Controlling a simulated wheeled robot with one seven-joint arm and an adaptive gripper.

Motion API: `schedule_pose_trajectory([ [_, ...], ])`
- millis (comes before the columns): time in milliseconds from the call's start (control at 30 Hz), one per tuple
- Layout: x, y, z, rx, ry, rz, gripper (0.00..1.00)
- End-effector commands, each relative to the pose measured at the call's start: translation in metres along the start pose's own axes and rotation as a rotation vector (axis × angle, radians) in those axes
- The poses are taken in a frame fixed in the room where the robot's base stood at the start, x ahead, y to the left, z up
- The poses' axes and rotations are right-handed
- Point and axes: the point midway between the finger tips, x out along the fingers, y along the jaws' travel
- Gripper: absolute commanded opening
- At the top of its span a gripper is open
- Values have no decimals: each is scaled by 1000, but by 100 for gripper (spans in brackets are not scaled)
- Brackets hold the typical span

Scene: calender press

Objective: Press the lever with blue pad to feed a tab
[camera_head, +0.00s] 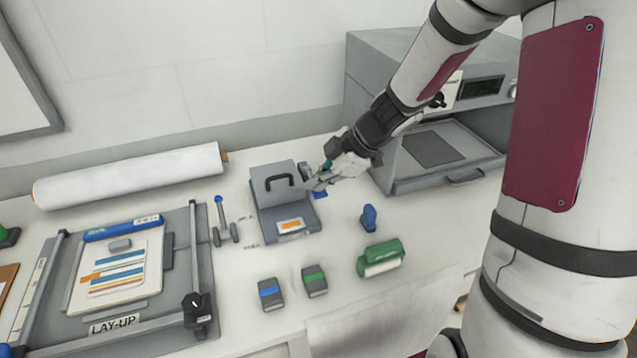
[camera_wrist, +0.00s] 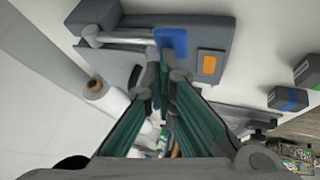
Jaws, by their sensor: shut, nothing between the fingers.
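The grey press device (camera_head: 268,218) stands on the white table, with a black handle on its raised back part and an orange label (camera_head: 291,225) at its front. Its lever's blue pad (camera_head: 320,195) shows at the device's right side. In the wrist view the blue pad (camera_wrist: 173,43) sits at the end of a pale lever rod (camera_wrist: 115,38) beside the grey body. My gripper (camera_head: 316,185) is shut and empty, right by the blue pad. In the wrist view its fingertips (camera_wrist: 165,66) appear just below the pad; I cannot tell whether they touch it.
A grey machine (camera_head: 370,70) with an open tray bay stands close behind my wrist. A blue stamp-like object (camera_head: 368,217), a green roller (camera_head: 380,258) and two small boxes (camera_head: 271,294) (camera_head: 314,281) lie in front. A lay-up board (camera_head: 70,335) is at left, a white roll (camera_head: 130,175) behind.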

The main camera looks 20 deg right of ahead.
Motion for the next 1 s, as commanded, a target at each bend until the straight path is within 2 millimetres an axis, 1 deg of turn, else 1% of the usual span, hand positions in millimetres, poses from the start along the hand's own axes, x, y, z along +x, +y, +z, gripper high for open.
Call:
schedule_pose_trajectory([
  [567,0,0,0,0,0,0,0],
  [1000,-17,12,-12,-1,0,1,0],
])
